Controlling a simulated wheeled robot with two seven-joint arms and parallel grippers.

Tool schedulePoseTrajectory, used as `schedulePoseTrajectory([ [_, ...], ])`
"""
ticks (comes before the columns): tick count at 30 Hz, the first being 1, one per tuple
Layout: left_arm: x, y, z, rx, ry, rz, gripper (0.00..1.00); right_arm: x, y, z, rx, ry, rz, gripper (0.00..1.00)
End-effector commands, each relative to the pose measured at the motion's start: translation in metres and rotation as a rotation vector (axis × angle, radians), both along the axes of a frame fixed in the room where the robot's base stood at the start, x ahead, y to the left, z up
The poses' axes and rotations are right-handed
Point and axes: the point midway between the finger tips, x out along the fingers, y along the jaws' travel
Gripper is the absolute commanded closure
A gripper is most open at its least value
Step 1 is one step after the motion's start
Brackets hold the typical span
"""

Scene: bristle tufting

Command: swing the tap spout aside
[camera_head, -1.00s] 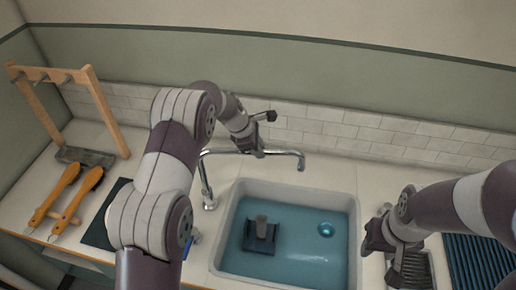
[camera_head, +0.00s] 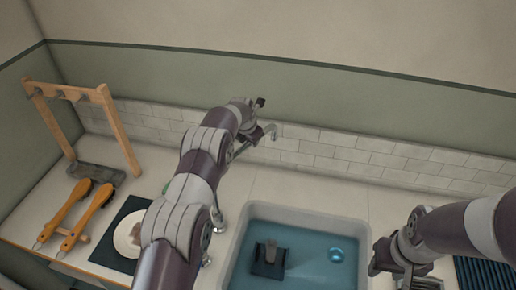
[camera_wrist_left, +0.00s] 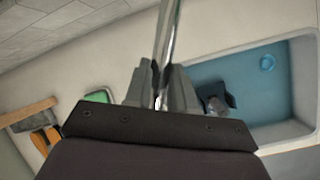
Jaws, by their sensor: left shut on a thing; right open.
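The tap's chrome spout (camera_head: 271,131) shows behind my left arm in the head view and points toward the back wall, away from the basin. My left gripper (camera_wrist_left: 162,85) is shut on the spout, which runs up between its fingers in the left wrist view (camera_wrist_left: 168,30). The tap's base (camera_head: 218,222) stands at the sink's left rim. My right gripper (camera_head: 386,262) is open at the sink's right side.
The sink (camera_head: 345,219) holds blue water, a dark block with a grey handle (camera_head: 268,258) and a round drain (camera_head: 336,255). At left are a wooden rack (camera_head: 122,128), two wooden-handled brushes (camera_head: 62,212) and a white plate (camera_head: 124,238) on a dark mat (camera_head: 104,252).

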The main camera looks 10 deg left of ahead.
Motion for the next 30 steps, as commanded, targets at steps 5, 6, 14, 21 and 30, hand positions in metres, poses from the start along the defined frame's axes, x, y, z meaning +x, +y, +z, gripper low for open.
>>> schedulePoseTrajectory([
  [5, 0.009, 0.020, -0.003, 0.001, -0.007, 0.121, 1.00, 0.000, 0.000, -0.019, 0.000, 0.000, 0.000, 0.57],
  [6, 0.011, 0.024, -0.002, 0.002, -0.008, 0.143, 1.00, 0.000, 0.000, -0.022, 0.000, 0.000, 0.000, 0.57],
  [14, 0.015, 0.041, 0.000, 0.000, -0.005, 0.249, 1.00, 0.000, 0.000, -0.033, 0.000, 0.000, 0.000, 0.57],
  [21, 0.016, 0.048, 0.001, 0.000, -0.004, 0.283, 1.00, 0.000, 0.000, -0.035, 0.000, 0.000, 0.000, 0.57],
  [30, 0.016, 0.048, 0.002, 0.000, -0.003, 0.285, 1.00, 0.000, 0.000, -0.035, 0.000, 0.000, 0.000, 0.57],
])
